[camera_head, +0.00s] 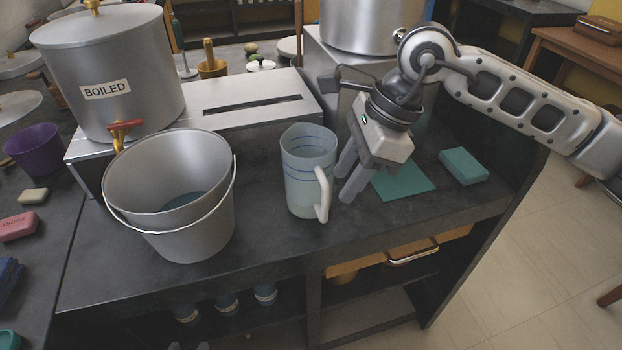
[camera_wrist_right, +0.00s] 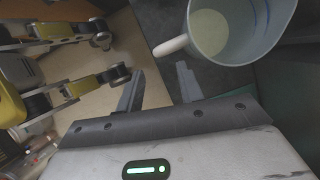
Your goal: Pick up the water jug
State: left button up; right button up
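The water jug (camera_head: 303,180) is a translucent pale-blue pitcher with dark blue lines and a white handle (camera_head: 323,196). It stands upright on the dark counter, handle toward the front right. My right gripper (camera_head: 345,187) is open and empty, pointing down just right of the jug and near the handle. In the right wrist view, the jug (camera_wrist_right: 245,40) is beyond the fingers at the top right, its handle pointing left. Its pale bottom shows through the open top. The gap between my right fingers (camera_wrist_right: 160,88) is empty. My left gripper is not clearly in view.
A steel bucket (camera_head: 205,225) stands left of the jug. Behind are a "BOILED" canister (camera_head: 100,65) with a tap and a steel drip box (camera_head: 220,105). A teal mat (camera_head: 405,184) and teal block (camera_head: 463,166) lie right of the gripper.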

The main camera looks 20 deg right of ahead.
aim_at(313, 183)
jog(key=shift+p+x, duration=0.4)
jog(key=shift+x, duration=2.55)
jog(key=shift+w+a+r, duration=0.1)
jog(key=shift+w+r, duration=0.05)
grip_shut()
